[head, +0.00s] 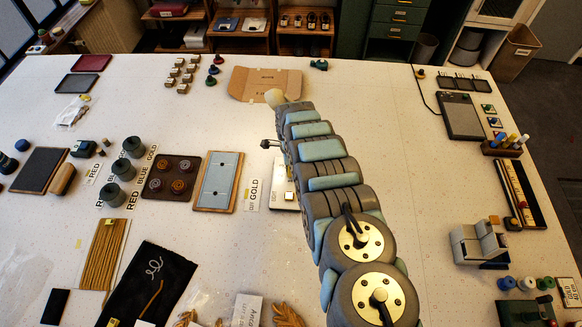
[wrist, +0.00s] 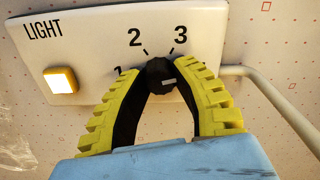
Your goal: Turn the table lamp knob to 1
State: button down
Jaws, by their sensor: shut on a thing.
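The lamp's white control panel (wrist: 90,50) fills the upper part of the wrist view, and a part of it shows beside my arm in the head view (head: 283,195). It carries the word LIGHT, a lit yellow-white square button (wrist: 62,81) and the numbers 1, 2 and 3. The black round knob (wrist: 159,72) sits below the 2 and 3. Its white mark points right, away from the 1. My gripper (wrist: 161,88) is shut on the knob, with one yellow-backed black finger on each side. The left finger partly covers the 1. My arm hides the gripper in the head view.
A pale rod (wrist: 270,100) runs from the panel's right side. In the head view, a GOLD card (head: 253,194) and a light-blue board (head: 219,181) lie left of the panel. An open cardboard piece (head: 262,84) lies behind. The table right of my arm is mostly clear.

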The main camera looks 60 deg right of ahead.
jog(key=n, duration=0.4)
jog(key=shift+n, duration=0.3)
jog(key=n+b, duration=0.1)
jog(key=n, duration=0.2)
jog(key=shift+f+n, duration=0.1)
jog(key=shift+n, duration=0.2)
jog(key=n+b, duration=0.1)
jog(key=n, duration=0.3)
jog(key=shift+n, duration=0.3)
jog(key=n, duration=0.4)
jog(key=shift+b, duration=0.35)
jog(key=n, duration=0.8)
jog(key=shift+n, duration=0.3)
jog(key=n, duration=0.4)
jog(key=shift+n, duration=2)
